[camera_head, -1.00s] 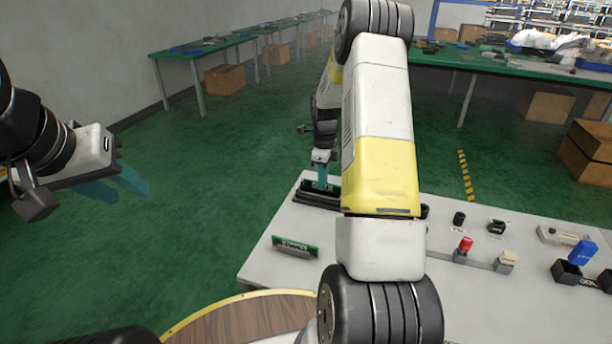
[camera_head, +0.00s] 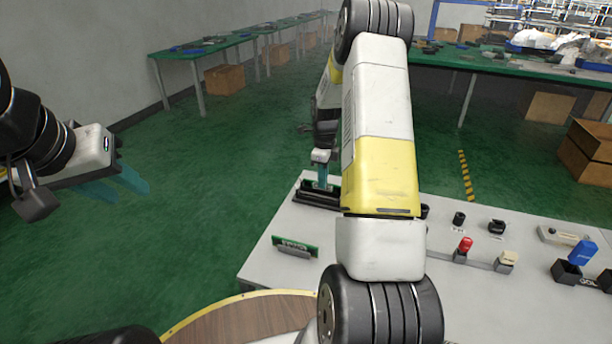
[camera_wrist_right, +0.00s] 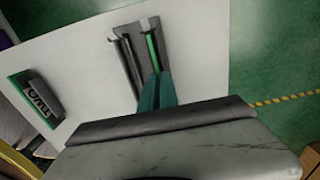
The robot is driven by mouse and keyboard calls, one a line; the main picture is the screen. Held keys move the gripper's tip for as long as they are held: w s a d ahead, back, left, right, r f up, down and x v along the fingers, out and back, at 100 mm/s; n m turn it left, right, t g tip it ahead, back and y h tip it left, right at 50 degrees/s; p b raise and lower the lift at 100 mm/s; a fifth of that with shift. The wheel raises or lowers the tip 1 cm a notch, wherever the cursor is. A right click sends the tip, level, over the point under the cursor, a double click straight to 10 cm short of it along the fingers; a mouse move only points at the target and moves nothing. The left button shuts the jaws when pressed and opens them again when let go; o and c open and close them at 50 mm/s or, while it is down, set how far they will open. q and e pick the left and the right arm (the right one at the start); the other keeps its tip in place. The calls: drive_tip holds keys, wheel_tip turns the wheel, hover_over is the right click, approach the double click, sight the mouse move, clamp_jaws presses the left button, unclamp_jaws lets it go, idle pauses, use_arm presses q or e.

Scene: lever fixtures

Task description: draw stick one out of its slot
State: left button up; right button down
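A green stick (camera_wrist_right: 153,50) stands in a dark slot fixture (camera_wrist_right: 128,62) on the light table; I take it for stick one, though its label is not visible. The fixture also shows in the head view (camera_head: 312,198). My right gripper (camera_wrist_right: 157,90) has its teal fingers close together, with the stick's near end between them; it appears shut on the stick. It also shows in the head view (camera_head: 322,178), pointing down at the fixture. My left gripper (camera_head: 122,184) is open and empty, over the floor.
On the table's right are a red-topped lever (camera_head: 465,244), a cream block (camera_head: 507,259), a blue block (camera_head: 582,252) and black knobs (camera_head: 459,218). My right arm hides the table's middle. Bare table lies around the standing stick. Green-topped benches stand far behind.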

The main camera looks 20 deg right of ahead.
drive_tip(key=shift+r, duration=0.75)
idle(0.7)
drive_tip(key=shift+r, duration=2)
